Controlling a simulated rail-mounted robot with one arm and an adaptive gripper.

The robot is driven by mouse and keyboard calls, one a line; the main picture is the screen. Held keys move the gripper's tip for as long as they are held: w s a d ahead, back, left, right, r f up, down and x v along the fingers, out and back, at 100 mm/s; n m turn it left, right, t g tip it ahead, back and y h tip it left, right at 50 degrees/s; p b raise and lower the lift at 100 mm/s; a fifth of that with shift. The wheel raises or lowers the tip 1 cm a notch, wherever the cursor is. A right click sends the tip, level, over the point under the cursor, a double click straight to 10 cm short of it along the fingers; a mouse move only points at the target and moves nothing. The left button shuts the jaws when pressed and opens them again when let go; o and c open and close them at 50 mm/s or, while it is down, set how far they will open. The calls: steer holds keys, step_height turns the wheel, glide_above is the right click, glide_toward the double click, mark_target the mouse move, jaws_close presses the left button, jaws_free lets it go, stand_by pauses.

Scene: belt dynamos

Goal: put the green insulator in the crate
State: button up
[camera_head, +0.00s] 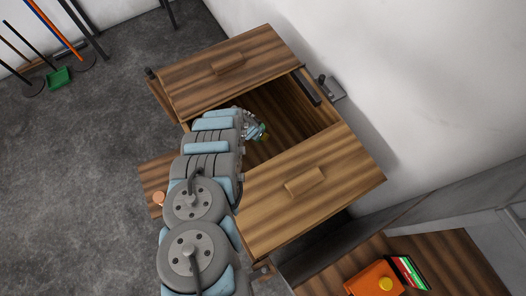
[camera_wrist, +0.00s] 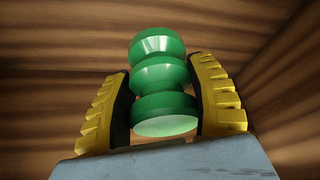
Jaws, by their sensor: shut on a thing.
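The green insulator (camera_wrist: 162,75) is a glossy, ribbed piece with several rounded rings. In the wrist view it sits between the two yellow ridged fingers of my gripper (camera_wrist: 165,66), which is shut on it. In the head view my gripper (camera_head: 262,131) is at the left side of the crate's opening, and the insulator is too small to make out clearly. The wooden crate (camera_head: 310,190) has an open middle with a dark interior between two plank panels, each with a wooden grip. Striped wood walls surround the insulator in the wrist view.
A white wall (camera_head: 370,60) rises close behind the crate, with a metal latch (camera_head: 329,88) on the crate's far side. Brooms and a green dustpan (camera_head: 57,77) are at upper left.

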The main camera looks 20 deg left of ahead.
step_height(320, 180, down, 5)
steer(key=b, duration=0.3)
steer(key=shift+f+b, duration=0.1)
steer(key=shift+b, duration=0.25)
steer(key=b, duration=0.4)
glide_toward(261, 146)
steer(key=shift+w+d+f, duration=0.1)
steer(key=shift+w+d, duration=0.3)
steer(key=shift+w, duration=0.3)
steer(key=shift+w+f, duration=0.15)
steer(key=shift+f, duration=0.2)
steer(key=shift+f+b, duration=1.4)
steer(key=shift+f, duration=0.2)
steer(key=shift+f, duration=0.15)
steer(key=o, duration=1.2)
steer(key=shift+o, duration=0.2)
